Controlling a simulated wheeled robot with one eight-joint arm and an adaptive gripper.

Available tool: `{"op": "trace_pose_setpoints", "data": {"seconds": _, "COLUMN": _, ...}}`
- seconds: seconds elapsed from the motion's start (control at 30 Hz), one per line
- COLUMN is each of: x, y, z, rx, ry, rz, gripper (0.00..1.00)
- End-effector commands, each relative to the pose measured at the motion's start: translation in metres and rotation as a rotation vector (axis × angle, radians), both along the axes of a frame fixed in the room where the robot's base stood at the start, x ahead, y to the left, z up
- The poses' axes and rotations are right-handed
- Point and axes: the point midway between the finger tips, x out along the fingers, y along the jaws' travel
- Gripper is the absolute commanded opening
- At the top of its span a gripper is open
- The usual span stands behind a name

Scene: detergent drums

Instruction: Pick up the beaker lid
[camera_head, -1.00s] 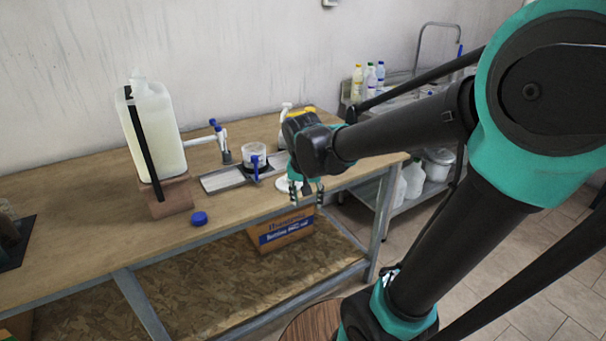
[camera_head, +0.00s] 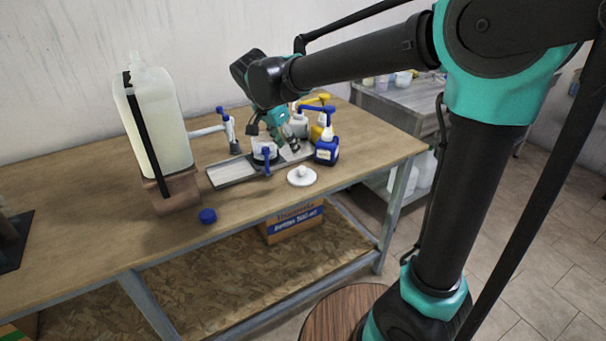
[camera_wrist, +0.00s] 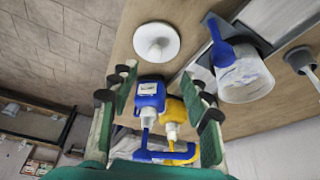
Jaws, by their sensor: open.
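The beaker lid (camera_head: 301,176) is a white round disc with a knob on top. It lies flat on the wooden table near the front edge, right of the beaker. It also shows at the top of the wrist view (camera_wrist: 156,42), beyond the fingertips. My gripper (camera_head: 287,140) is open and empty, behind the lid and above the table near the beaker and bottles. In the wrist view its green fingers (camera_wrist: 160,78) are spread apart, with the bottles showing between them. The clear beaker (camera_head: 264,153) with a blue clamp stands on a grey plate, partly hidden by my gripper.
A large white canister (camera_head: 155,115) stands at the left on a wooden block. A blue cap (camera_head: 207,216) lies near the front edge. Table around the lid's front is clear.

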Motion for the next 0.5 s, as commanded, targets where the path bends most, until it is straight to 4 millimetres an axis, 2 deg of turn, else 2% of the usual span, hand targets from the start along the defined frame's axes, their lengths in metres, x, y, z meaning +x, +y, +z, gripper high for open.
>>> {"op": "trace_pose_setpoints", "data": {"seconds": 0.1, "x": 0.007, "y": -0.006, "z": -0.023, "rx": 0.0, "ry": 0.0, "rz": -0.001, "gripper": 0.47}}
{"op": "trace_pose_setpoints", "data": {"seconds": 0.23, "x": 0.013, "y": -0.012, "z": -0.042, "rx": 0.0, "ry": 0.0, "rz": -0.001, "gripper": 0.47}}
{"op": "trace_pose_setpoints", "data": {"seconds": 0.5, "x": 0.018, "y": -0.018, "z": -0.06, "rx": 0.0, "ry": 0.0, "rz": 0.0, "gripper": 0.47}}
